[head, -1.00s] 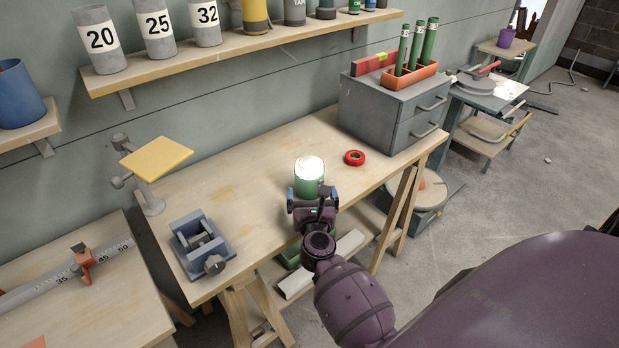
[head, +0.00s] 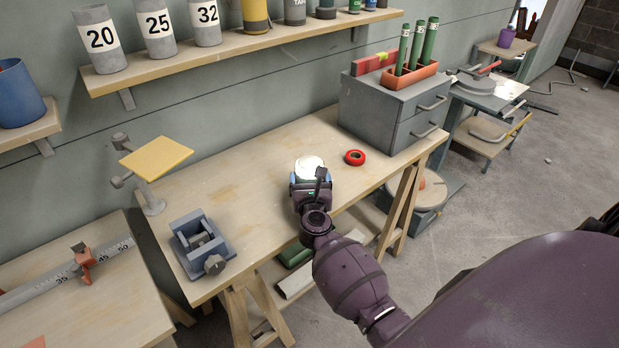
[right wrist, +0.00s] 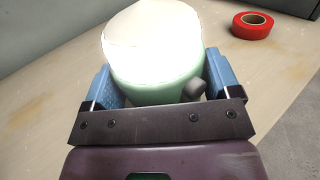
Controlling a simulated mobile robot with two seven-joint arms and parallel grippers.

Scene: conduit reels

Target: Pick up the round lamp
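The round lamp (head: 309,163) stands upright on the wooden workbench, with a bright white glowing top and a green body. My right gripper (head: 310,180) is at the lamp, on its near side, and hides most of the green body in the head view. In the right wrist view the lamp (right wrist: 150,45) sits between the two blue fingers of my right gripper (right wrist: 160,80). The fingers stand wide apart, one on each side, very close to the body. A small grey knob (right wrist: 195,88) sticks out of the lamp's near side. My left gripper is not in view.
A red tape roll (head: 355,157) lies right of the lamp on the workbench (head: 250,170). A grey drawer cabinet (head: 390,110) stands at the bench's right end. A blue-grey vise (head: 202,243) and a yellow plate on a stand (head: 156,158) are at the left.

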